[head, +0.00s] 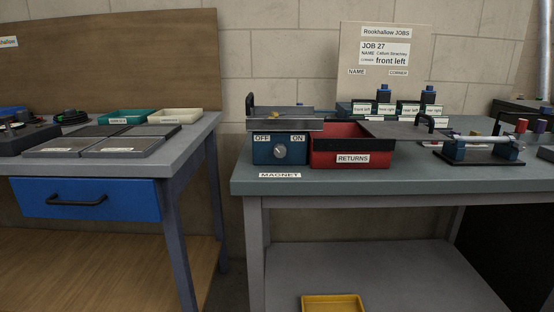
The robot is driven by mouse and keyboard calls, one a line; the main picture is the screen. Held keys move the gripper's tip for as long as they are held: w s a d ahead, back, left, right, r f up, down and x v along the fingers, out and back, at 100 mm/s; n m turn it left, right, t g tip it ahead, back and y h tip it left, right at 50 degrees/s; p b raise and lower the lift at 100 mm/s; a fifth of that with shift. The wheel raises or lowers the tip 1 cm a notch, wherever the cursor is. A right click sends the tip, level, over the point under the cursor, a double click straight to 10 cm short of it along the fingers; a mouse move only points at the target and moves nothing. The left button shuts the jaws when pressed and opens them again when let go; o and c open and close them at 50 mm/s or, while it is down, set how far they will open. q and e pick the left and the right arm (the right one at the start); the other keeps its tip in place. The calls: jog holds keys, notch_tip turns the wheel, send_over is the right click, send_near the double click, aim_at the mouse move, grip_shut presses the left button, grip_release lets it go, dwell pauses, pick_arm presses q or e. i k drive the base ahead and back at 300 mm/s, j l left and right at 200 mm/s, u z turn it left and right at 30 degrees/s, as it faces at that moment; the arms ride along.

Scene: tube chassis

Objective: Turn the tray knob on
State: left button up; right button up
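The tray knob (279,151) is a small round pale knob on the front of a blue box (259,156). An OFF label (262,138) is at its upper left and an ON label (297,138) at its upper right. Which way the knob points is too small to tell. A grey metal tray (286,126) sits on top of the box, with a small yellowish thing (274,115) on it. A MAGNET label (280,175) is on the bench edge below. Neither of my grippers is in view.
A red RETURNS bin (351,159) stands right beside the blue box. A clamp-like fixture (480,150) is farther right on the grey bench (420,178). A left bench (190,140) carries grey trays, with a gap between benches. A yellow tray (333,303) lies low in front.

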aim_at(279, 150)
jog(key=i+l, duration=0.6)
jog(key=l, duration=0.2)
jog(key=i+l+u, duration=0.45)
jog(key=l, duration=0.25)
